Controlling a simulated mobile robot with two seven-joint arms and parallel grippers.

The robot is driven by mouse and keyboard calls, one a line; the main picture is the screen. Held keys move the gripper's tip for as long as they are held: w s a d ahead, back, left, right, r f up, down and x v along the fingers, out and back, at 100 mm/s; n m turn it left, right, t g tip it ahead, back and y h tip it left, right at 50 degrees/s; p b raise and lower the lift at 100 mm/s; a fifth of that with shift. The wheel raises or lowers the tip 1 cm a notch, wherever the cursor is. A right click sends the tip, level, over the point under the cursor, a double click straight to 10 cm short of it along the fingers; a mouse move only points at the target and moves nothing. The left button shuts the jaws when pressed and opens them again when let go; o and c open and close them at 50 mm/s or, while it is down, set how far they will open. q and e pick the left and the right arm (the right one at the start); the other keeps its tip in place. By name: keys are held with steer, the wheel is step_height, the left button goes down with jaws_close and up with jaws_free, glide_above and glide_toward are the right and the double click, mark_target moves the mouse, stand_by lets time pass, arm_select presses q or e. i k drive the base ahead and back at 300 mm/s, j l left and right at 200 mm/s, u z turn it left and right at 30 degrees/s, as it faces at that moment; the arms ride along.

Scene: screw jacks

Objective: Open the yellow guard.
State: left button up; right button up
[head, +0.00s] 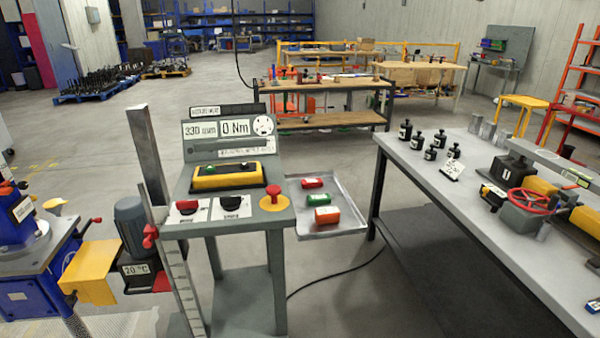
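A bent yellow sheet (88,273), which looks like the guard, is at the lower left. It sits between the blue machine (20,220) and a grey motor (130,222) with a black box labelled 20 °C. I cannot tell from this view whether it is open or shut. A small red-knobbed lever (92,222) rises just above it. A yellow box (228,178) with buttons on top also sits on the grey control console. Neither of my grippers is in view.
The grey console (232,226) stands at the centre, with red, green and orange blocks on a metal side tray (345,205). A grey workbench (400,164) with black pieces and a red handwheel (528,201) fills the right. A cable crosses the floor.

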mark_target(84, 276)
steer(key=u, duration=1.6)
